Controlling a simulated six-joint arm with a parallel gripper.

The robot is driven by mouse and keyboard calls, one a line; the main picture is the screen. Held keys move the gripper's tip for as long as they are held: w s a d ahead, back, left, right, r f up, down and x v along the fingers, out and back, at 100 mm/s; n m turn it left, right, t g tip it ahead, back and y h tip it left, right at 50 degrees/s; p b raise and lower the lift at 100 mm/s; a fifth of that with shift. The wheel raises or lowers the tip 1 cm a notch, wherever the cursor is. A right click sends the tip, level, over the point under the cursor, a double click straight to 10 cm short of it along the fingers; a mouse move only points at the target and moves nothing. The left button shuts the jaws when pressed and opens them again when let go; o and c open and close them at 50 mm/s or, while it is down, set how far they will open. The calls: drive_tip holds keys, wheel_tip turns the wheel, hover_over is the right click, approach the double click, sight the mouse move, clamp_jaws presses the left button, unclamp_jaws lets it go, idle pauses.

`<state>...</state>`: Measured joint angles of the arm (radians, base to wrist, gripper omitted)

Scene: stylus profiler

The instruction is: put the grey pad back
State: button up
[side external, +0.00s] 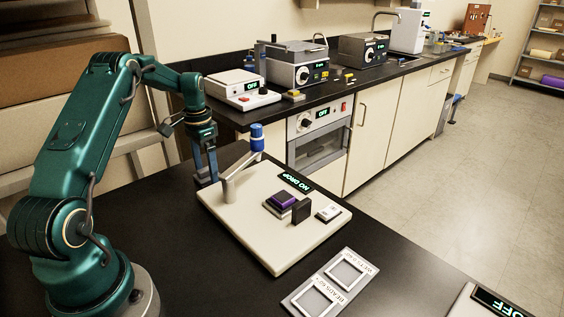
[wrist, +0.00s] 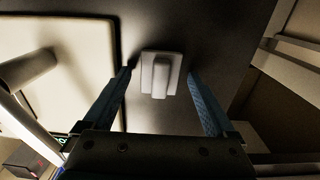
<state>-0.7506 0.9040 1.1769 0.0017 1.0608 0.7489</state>
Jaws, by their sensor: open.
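The grey pad (wrist: 174,59), a small square plate with a raised bar, lies on the black bench in the wrist view. My gripper (wrist: 159,75) is open, with one blue finger on each side of the pad and visible gaps between. In the side view my gripper (side external: 206,180) points down beside the cream instrument base (side external: 250,250); I cannot make out the pad there. A holder (side external: 296,300) with two square frames, one marked BEADS, lies on the bench; both frames look empty.
The cream base carries a post with a blue top (side external: 257,137), a NO DROP display (side external: 295,182), a purple-topped block (side external: 283,201) and a small dark upright block (side external: 301,210). Another device with an OFF display (side external: 497,302) stands at lower right. Black bench lies bare between base and holder.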

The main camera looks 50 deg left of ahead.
sight(206, 168)
wheel_tip(206, 168, up, 10)
drive_tip(key=d+r+t, duration=0.1)
drive_tip(key=d+r, duration=0.6)
drive_tip(key=d, duration=0.1)
drive_tip(key=s+d+r+t+y, duration=0.1)
drive_tip(key=s+d+r+t, duration=0.15)
drive_tip(key=d, duration=0.55)
drive_tip(key=s+d+f+t+h, duration=0.1)
drive_tip(key=s+d+f, duration=0.3)
drive_tip(key=s+d, duration=0.6)
drive_tip(key=shift+s+d+f+t, duration=0.35)
drive_tip(key=shift+s+t, duration=0.2)
drive_tip(key=shift+s, duration=0.3)
